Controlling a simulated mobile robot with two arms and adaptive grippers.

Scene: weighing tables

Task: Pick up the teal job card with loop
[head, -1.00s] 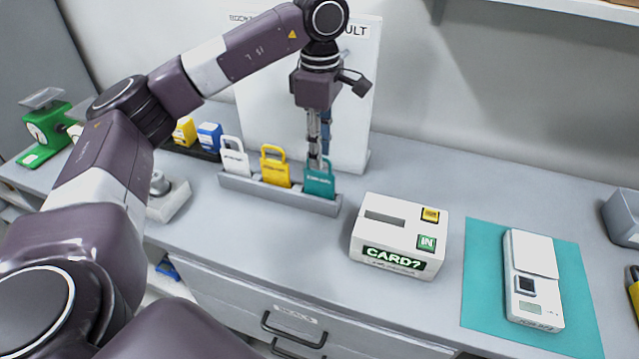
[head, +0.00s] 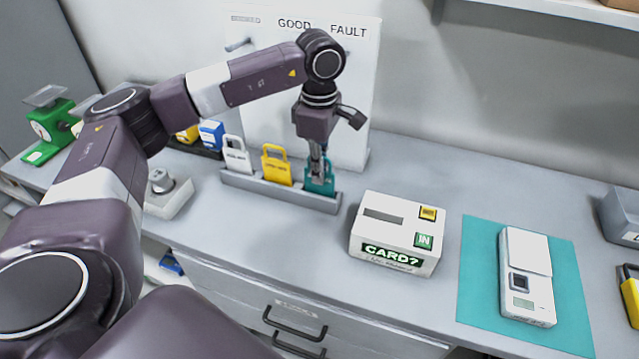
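The teal job card (head: 320,184) with its loop stands upright at the right end of a grey card rack (head: 285,192). A yellow card (head: 277,168) and a white card (head: 236,158) stand to its left in the same rack. My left gripper (head: 318,174) points down at the teal card's top, with its fingers at the loop. The fingers overlap the loop, and I cannot tell whether they are closed on it. My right gripper is not in view.
A white card box (head: 397,232) with a slot stands right of the rack. A white scale (head: 527,275) lies on a teal mat (head: 480,290) farther right. A white GOOD/FAULT board (head: 350,80) stands behind the rack. Bare table lies behind the box.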

